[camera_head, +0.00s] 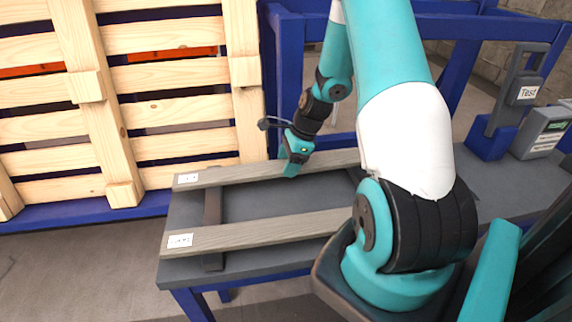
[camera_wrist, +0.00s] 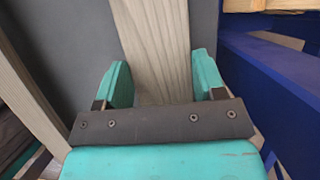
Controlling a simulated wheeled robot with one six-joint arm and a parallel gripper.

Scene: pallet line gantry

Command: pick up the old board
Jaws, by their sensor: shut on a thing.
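Two grey-brown wooden boards lie on the dark workbench (camera_head: 240,200), roughly parallel. The far board (camera_head: 233,174) has a small white label at its left end. The near board (camera_head: 265,226) has a similar label. The labels are too small to read surely, so I cannot tell which is the old board. My gripper (camera_head: 290,170) is at the far board, its fingers on either long side. In the wrist view, the far board (camera_wrist: 160,40) runs between the teal fingers of my gripper (camera_wrist: 162,82), which are shut on it. The near board (camera_wrist: 22,85) shows at left. My arm hides the boards' right parts.
A wooden pallet (camera_head: 170,75) stands upright behind the bench at left, on a blue frame (camera_head: 80,216). A grey and blue device labelled "Test" (camera_head: 526,92) and a small grey box (camera_head: 541,135) stand at right. Dark crosspieces (camera_head: 212,215) lie under the boards.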

